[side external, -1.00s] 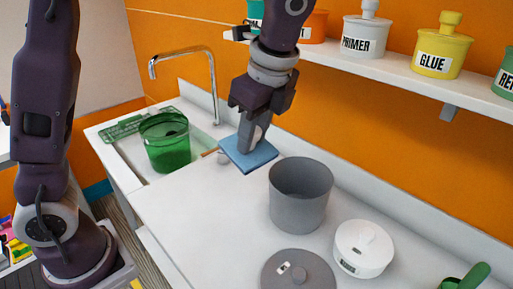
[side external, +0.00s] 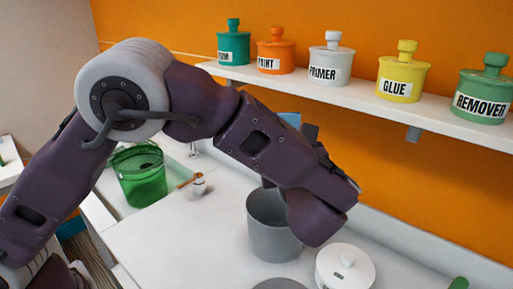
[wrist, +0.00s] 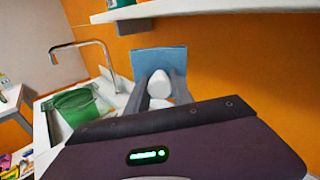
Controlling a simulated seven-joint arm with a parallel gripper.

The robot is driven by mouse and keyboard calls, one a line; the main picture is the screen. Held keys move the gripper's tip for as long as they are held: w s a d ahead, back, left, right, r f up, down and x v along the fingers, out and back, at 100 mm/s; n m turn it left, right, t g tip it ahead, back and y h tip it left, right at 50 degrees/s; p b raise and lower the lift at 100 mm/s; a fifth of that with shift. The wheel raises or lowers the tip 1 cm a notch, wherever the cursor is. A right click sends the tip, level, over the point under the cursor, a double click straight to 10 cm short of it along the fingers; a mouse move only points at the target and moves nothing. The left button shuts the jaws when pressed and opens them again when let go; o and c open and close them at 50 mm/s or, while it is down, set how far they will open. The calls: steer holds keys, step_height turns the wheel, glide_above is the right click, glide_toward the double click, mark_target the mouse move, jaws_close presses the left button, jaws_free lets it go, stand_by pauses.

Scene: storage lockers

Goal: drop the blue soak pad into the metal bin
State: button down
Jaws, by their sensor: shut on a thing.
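The blue soak pad (wrist: 160,61) is a flat square with a whitish knob (wrist: 158,84). My gripper (wrist: 162,82) is shut on this knob in the wrist view, with the pad held out beyond the fingertips. In the side external view only a small blue piece of the pad (side external: 292,119) shows behind my arm. The metal bin (side external: 268,230) is a grey open cylinder on the white counter, partly covered by my wrist. The pad appears raised above the counter, behind the bin; its exact offset from the opening cannot be told.
A grey lid (side external: 280,284) lies in front of the bin, beside a white round container (side external: 345,268). A green bucket (side external: 140,175) stands at left by the tap. A shelf (side external: 390,115) with labelled jars runs along the orange wall above.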

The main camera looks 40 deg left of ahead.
step_height(320, 180, down, 16)
steer(key=shift+t+y, duration=0.3)
stand_by(0.4)
steer(key=c, duration=1)
jaws_free()
steer(key=shift+c, duration=0.2)
step_height(320, 180, up, 7)
steer(key=shift+a, duration=0.1)
